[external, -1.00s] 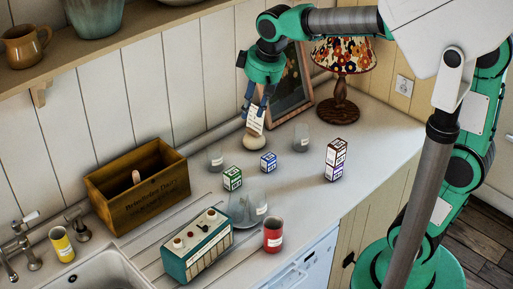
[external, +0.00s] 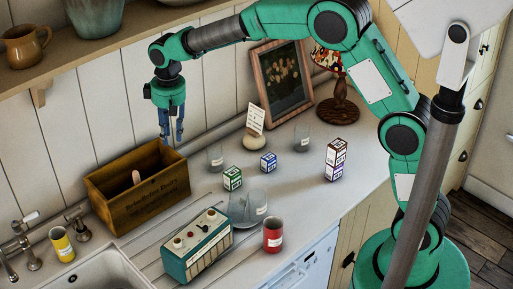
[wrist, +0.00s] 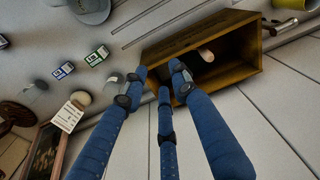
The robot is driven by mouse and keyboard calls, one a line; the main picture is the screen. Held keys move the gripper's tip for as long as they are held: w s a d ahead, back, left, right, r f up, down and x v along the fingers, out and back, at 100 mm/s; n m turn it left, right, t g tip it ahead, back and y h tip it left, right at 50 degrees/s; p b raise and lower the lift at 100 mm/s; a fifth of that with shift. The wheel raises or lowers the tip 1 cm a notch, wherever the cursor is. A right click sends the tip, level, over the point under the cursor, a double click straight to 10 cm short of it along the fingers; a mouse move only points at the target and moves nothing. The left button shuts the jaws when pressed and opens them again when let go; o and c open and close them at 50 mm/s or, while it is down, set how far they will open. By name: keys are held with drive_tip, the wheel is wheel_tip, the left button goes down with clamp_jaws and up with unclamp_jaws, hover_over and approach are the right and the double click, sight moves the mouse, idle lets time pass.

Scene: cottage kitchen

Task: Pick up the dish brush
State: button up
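A wooden crate (external: 150,205) stands against the wall at the left of the counter. Inside it is a pale, pinkish, rounded end (external: 136,177), which may be the dish brush; the crate walls hide its lower part. In the wrist view this pale end (wrist: 206,55) shows inside the crate (wrist: 258,38), with a dark part beside it. My gripper (external: 172,137) points down, above the crate's back right corner and apart from it. In the wrist view its blue fingers (wrist: 157,82) are spread and empty, with the crate beyond them.
A teal radio (external: 197,246) stands in front of the crate. To the right are a rounded beige object with a card (external: 255,122), several glasses and small boxes, a red cup (external: 273,236) and a picture frame (external: 280,82). A shelf (external: 100,52) runs above.

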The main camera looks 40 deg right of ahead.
drive_tip(key=p, duration=0.3)
hover_over(137, 182)
drive_tip(key=shift+g, duration=0.4)
drive_tip(key=f, duration=0.7)
drive_tip(key=w+f, duration=0.1)
drive_tip(key=f, duration=0.2)
drive_tip(key=shift+d+f, duration=0.25)
drive_tip(key=shift+f, duration=0.05)
drive_tip(key=shift+f, duration=4.3)
drive_tip(key=shift+f, duration=0.1)
drive_tip(key=shift+w+f+p, duration=0.1)
drive_tip(key=shift+f+p, duration=0.2)
drive_tip(key=shift+f, duration=2.2)
clamp_jaws()
